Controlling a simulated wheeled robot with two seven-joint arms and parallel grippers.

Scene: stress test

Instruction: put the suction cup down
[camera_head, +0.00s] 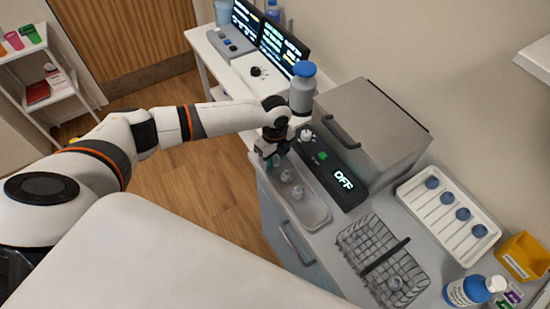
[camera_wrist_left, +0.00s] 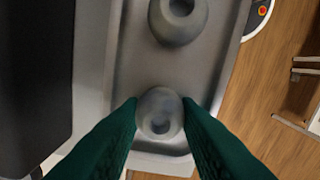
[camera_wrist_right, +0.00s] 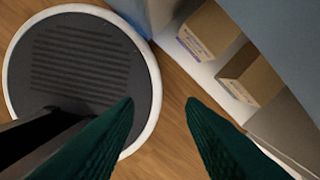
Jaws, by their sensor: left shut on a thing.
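My left gripper (camera_head: 271,160) is over the far end of a grey metal tray (camera_head: 318,216). In the left wrist view its green fingers are shut on a small grey suction cup (camera_wrist_left: 160,114) with a round hollow top. I cannot tell whether this cup touches the tray floor. Two other grey suction cups, a nearer one (camera_head: 297,192) and one closer to the gripper (camera_head: 287,175), stand in the tray; one shows in the left wrist view (camera_wrist_left: 178,18). My right gripper (camera_wrist_right: 160,104) is open and empty, seen only in the right wrist view.
A grey box-shaped machine (camera_head: 372,130) and its black "OFF" panel (camera_head: 338,172) stand right beside the tray. A wire basket (camera_head: 362,243) holds a grey cup-like piece. A white rack (camera_head: 424,210) holds several blue-topped pieces. A blue-capped bottle (camera_head: 302,92) stands behind the gripper.

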